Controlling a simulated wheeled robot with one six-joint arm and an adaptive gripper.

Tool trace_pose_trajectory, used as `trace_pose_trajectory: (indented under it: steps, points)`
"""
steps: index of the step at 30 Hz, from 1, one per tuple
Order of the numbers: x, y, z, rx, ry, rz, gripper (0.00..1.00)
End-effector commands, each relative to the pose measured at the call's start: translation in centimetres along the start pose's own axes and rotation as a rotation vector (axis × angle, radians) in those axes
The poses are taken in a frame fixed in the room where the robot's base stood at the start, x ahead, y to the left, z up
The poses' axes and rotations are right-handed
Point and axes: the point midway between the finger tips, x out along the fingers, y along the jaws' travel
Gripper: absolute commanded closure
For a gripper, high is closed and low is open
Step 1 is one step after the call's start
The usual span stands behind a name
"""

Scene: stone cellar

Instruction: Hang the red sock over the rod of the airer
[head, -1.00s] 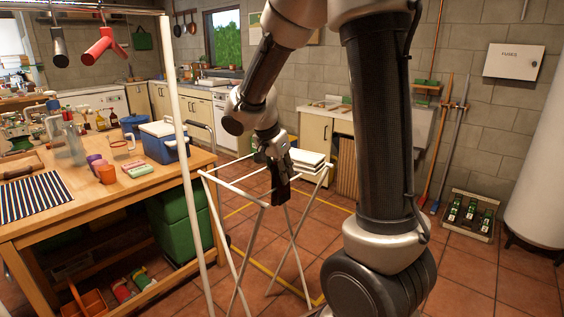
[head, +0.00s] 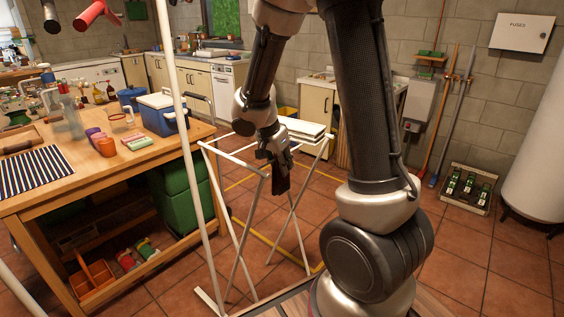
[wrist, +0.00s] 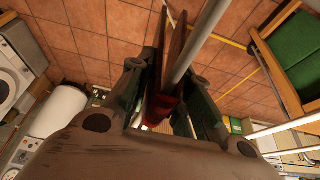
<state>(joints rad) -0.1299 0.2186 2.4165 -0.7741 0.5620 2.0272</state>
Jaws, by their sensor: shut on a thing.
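The airer (head: 236,225) is a white folding frame with crossed legs and thin top rods, standing on the tiles in the head view. My gripper (head: 280,187) points down at the airer's top, its dark fingers close to the rods. In the wrist view a small dark-red cloth, which I take to be the red sock (wrist: 164,110), shows between the fingers of my gripper, which is shut on it. A pale rod (wrist: 204,38) runs diagonally up to the cloth. Whether they touch is unclear. The sock cannot be made out in the head view.
A wooden workbench (head: 110,190) with bottles, cups and a blue cool box (head: 165,113) stands left of the airer. A pale upright pole (head: 180,110) stands between them and me. A white stack (head: 292,128) lies behind the airer. Tiled floor (head: 460,265) is open on the right.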

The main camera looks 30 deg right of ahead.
Motion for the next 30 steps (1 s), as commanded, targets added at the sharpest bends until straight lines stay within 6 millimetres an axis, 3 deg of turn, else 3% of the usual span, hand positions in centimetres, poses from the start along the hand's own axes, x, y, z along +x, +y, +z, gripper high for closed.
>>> trace_pose_trajectory:
  steps: [3,4,8,20,30]
  points:
    - [0.0,0.0,0.0,0.0,0.0,0.0,0.98]
    - [0.0,0.0,0.0,0.0,0.0,0.0,0.76]
    - [0.0,0.0,0.0,0.0,0.0,0.0,0.54]
    - [-0.9,-0.1,-0.1,0.0,0.003,-0.003,0.54]
    - [-7.9,-0.1,0.0,0.001,0.002,-0.006,0.54]
